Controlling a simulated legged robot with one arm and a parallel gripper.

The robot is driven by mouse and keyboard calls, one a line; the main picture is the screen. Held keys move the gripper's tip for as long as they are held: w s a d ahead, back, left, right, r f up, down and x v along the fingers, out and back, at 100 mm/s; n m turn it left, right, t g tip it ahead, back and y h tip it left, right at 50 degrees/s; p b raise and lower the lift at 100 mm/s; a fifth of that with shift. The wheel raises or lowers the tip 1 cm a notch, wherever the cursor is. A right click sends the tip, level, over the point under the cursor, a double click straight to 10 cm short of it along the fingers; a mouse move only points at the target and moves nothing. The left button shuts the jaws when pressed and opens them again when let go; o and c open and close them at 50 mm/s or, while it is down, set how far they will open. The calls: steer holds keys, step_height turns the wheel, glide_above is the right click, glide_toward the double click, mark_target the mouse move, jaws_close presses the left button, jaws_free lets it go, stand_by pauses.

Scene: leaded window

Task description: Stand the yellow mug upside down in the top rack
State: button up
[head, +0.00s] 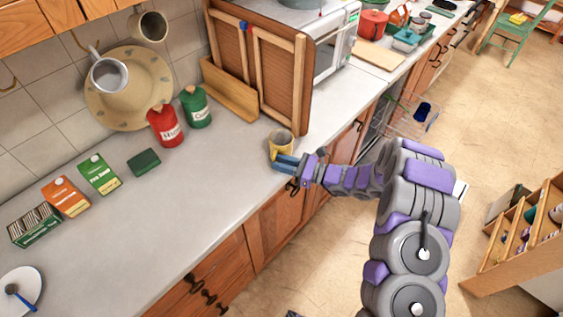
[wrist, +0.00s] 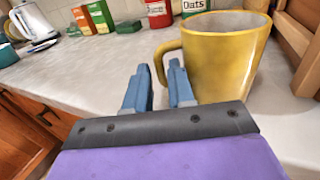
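The yellow mug (head: 281,143) stands upright on the counter near its front edge; it fills the right of the wrist view (wrist: 228,55). Its handle (wrist: 160,62) points left there. My gripper (head: 287,163) is at the mug's near side. In the wrist view its two blue fingers (wrist: 158,72) are apart, with the handle just beyond and between their tips; I cannot tell whether they touch it. The mug's base is partly hidden by the right finger and gripper body. A pulled-out wire rack (head: 408,118) with a dark blue item (head: 424,112) shows below the counter, right of my arm.
Red (head: 164,125) and green (head: 195,106) canisters stand behind the mug, with a wooden panelled unit (head: 262,75) close to its right. Cartons (head: 99,174) stand at the left. Wooden shelves (head: 525,235) stand on the floor at right.

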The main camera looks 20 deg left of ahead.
steer(key=o, duration=0.3)
steer(key=shift+d+r, duration=0.2)
steer(key=shift+d, duration=0.55)
steer(key=shift+d+r, duration=0.2)
steer(key=shift+d, duration=0.55)
steer(key=shift+w+a+f, duration=0.1)
steer(key=shift+a+f, duration=0.2)
steer(key=shift+a, duration=0.6)
steer(key=d+p, duration=0.3)
steer(key=d, duration=1.7)
steer(key=s+a+r+n+g+h, duration=0.2)
steer(key=s+r+n+g+h, duration=0.45)
steer(key=s+r+n, duration=0.8)
steer(key=s+d+r+n+t+h, duration=0.1)
steer(key=s+d+r+h, duration=0.3)
steer(key=s+d, duration=0.4)
steer(key=s+d+r+n+t+h, duration=0.2)
steer(key=s+d+h, duration=0.5)
steer(key=s, duration=0.6)
steer(key=shift+s+d+r+t, duration=0.2)
steer(key=shift+d+r+t, duration=0.5)
steer(key=shift+r+t, duration=0.2)
